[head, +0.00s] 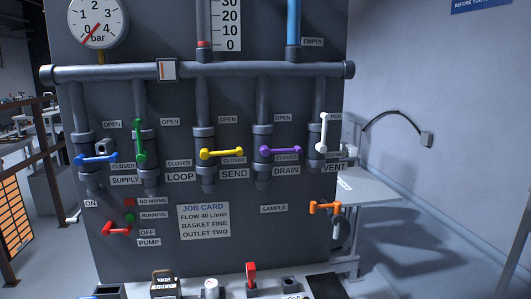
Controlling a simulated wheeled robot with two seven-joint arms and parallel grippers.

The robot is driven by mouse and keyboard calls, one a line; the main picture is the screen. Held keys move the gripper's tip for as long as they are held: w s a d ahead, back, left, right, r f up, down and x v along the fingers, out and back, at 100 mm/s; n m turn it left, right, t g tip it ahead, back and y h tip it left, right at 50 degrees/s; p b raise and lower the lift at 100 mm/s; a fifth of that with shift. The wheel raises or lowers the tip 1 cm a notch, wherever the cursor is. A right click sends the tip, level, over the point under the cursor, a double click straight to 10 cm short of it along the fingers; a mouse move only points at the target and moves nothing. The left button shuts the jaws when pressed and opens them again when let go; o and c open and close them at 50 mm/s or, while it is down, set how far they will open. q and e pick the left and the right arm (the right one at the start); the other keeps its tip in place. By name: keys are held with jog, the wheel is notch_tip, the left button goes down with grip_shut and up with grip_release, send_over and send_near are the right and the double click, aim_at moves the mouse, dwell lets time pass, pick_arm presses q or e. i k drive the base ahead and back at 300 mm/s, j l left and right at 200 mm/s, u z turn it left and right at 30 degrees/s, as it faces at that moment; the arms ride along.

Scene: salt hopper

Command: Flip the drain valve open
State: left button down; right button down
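The drain valve has a purple lever handle (280,151) on the grey panel, above the DRAIN label (286,171). The handle lies horizontal, level with its CLOSED label (287,157). An OPEN label (284,119) sits above it. Neither of my grippers shows in the head view.
Yellow send (221,153) and blue supply (96,158) handles lie horizontal. Green loop (140,140) and white vent (324,131) handles stand upright. A red pump handle (117,229) and an orange sample handle (325,208) sit lower. A ledge with several small items runs along the bottom.

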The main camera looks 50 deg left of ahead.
aim_at(264, 150)
jog(key=u, duration=1.6)
jog(key=z, duration=0.3)
jog(key=i, duration=0.05)
